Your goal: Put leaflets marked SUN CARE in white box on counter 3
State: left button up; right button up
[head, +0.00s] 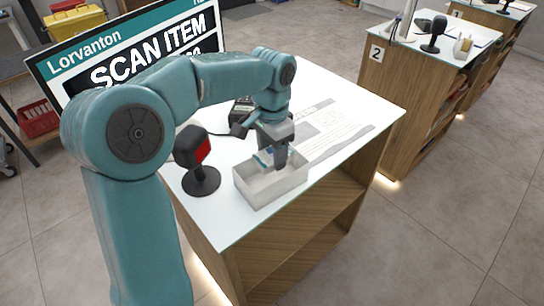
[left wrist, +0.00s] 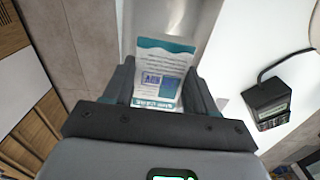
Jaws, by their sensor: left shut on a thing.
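The white box (head: 272,193) stands on the near counter's white top (head: 340,95), close to its front edge. My left gripper (head: 279,160) points down over the box's opening, its fingertips at about rim level or a little inside. It is shut on a small stack of leaflets (head: 264,160), white with teal and blue parts. The leaflets also show between the fingers in the left wrist view (left wrist: 165,70). Their printed title is too small to read. I cannot tell whether they touch the box. My right gripper is in neither view.
A black and red scanner on a stand (head: 201,165) is left of the box. A dark card terminal (head: 242,112) and a large printed sheet (head: 325,130) lie behind it. The Lorvanton screen (head: 130,50) stands at the back left. Counter 2 (head: 410,80) is farther right across clear floor.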

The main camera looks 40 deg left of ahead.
aim_at(271, 154)
pick_arm(q)
jog(key=shift+s+f, duration=0.1)
jog(key=shift+f, duration=0.55)
jog(key=shift+s+a+f, duration=0.1)
jog(key=shift+a+f, duration=0.05)
jog(key=shift+f, duration=0.05)
jog(key=shift+f+b, duration=0.35)
jog(key=shift+f, duration=0.3)
jog(key=o, duration=0.8)
